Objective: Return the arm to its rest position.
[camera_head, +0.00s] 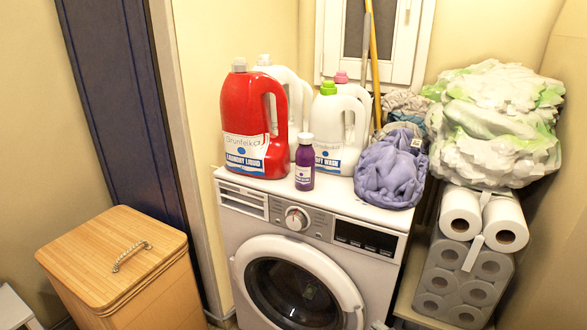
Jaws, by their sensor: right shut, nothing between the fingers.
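Only a small bit of my right gripper (379,325) shows at the bottom edge, in front of the lower right of the washing machine (228,222). It is shut and empty, apart from the things on top of the washer. Most of it and of my right arm is out of the picture. My left gripper is not in view.
On the washer stand a red detergent jug (238,112), white jugs (333,114), a small purple bottle (304,164) and a purple cloth bundle (391,172). Right are paper rolls (462,269) under a large bag (495,125). A lidded wooden hamper (110,258) stands left.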

